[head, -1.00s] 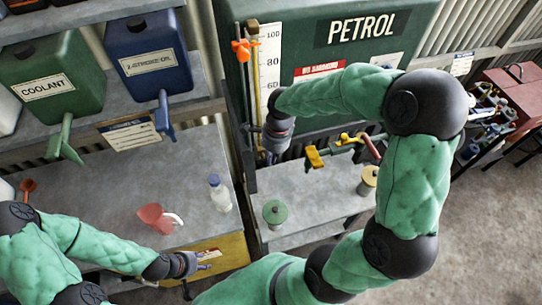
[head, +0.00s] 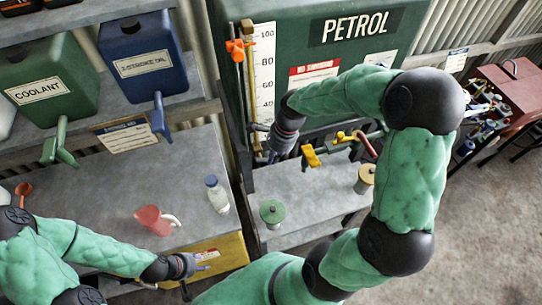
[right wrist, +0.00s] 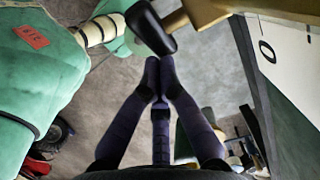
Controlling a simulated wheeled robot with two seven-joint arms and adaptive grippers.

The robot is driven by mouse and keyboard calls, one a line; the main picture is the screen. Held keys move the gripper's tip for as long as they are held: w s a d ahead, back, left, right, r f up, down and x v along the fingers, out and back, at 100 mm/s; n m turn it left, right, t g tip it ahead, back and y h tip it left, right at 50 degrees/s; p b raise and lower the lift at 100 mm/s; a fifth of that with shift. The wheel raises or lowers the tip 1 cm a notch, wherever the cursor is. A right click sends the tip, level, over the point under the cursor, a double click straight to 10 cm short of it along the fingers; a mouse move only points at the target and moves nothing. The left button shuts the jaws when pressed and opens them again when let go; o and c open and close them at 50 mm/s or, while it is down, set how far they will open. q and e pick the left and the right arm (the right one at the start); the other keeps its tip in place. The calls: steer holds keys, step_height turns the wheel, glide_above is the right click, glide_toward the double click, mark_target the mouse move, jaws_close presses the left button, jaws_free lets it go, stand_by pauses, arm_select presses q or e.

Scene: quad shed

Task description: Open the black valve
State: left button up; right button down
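The black valve handle (right wrist: 150,27) shows in the right wrist view on a brass-coloured stem, just beyond my right fingertips. In the head view, the brass sight tube (head: 250,85) runs down beside the white scale on the green petrol tank (head: 300,75); the valve at its foot is small and partly hidden by my right gripper. My right gripper (right wrist: 160,75) has its fingertips together with nothing between them; it shows in the head view (head: 270,153) below the tank's left edge. My left gripper (head: 198,266) is low over the left bench; its fingers are too small to read.
An orange valve (head: 238,48) is at the top of the tube. A yellow tap (head: 311,156) and red-handled tap (head: 365,145) are under the tank. Open floor lies right.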

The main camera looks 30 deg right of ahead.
steer(key=f, duration=0.3)
steer(key=shift+d, duration=0.35)
steer(key=shift+a+r, duration=0.1)
steer(key=shift+a, duration=0.1)
stand_by(1.6)
steer(key=shift+w+a+r, duration=0.15)
steer(key=shift+a+r, duration=0.1)
steer(key=shift+a, duration=0.1)
steer(key=shift+w+a+r, duration=0.1)
steer(key=shift+a+r, duration=0.05)
steer(key=shift+a, duration=0.05)
steer(key=v, duration=1.1)
steer(key=shift+s+d+r, duration=0.25)
stand_by(0.3)
